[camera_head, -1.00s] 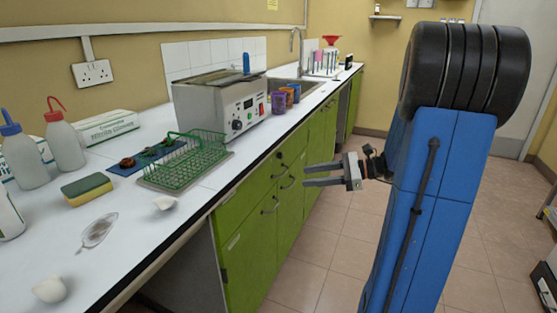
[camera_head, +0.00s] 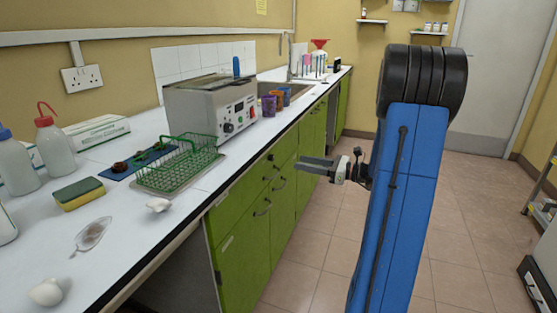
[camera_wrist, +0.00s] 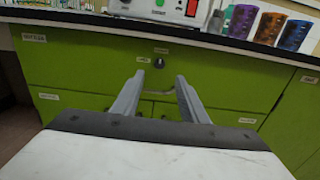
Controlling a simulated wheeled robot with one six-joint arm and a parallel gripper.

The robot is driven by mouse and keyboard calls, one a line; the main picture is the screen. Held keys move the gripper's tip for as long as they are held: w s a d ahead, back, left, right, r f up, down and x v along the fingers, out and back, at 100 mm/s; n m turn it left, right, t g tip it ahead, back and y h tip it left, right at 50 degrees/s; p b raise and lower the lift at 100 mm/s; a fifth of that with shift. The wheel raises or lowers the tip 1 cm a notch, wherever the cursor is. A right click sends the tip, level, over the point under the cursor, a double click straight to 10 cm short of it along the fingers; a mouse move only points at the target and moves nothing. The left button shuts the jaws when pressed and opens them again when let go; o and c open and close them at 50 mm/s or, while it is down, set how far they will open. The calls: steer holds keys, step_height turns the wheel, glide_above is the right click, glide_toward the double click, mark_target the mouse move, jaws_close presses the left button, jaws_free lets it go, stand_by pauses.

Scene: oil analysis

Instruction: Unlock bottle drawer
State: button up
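The green drawer front shows in the wrist view (camera_wrist: 90,60) with a small white label (camera_wrist: 34,37) too blurred to read. A dark round lock (camera_wrist: 158,62) sits near its upper middle; it also shows as a dark spot in the head view (camera_head: 271,157). I cannot tell whether a key is in it. My gripper (camera_wrist: 157,82) is open and empty, its two fingers pointing at the cabinet, with the lock above and between the tips. In the head view my gripper (camera_head: 300,166) is close to the cabinet front; contact is unclear. A metal handle (camera_wrist: 157,91) shows between the fingers.
The white worktop (camera_head: 130,215) overhangs the cabinet. On it stand a water bath (camera_head: 210,105), a green wire rack (camera_head: 180,168) and coloured beakers (camera_head: 269,105). More green doors (camera_head: 240,250) with handles lie below.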

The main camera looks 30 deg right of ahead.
steer(key=x, duration=1)
steer(key=shift+w+a, duration=0.2)
steer(key=shift+a, duration=0.05)
jaws_close()
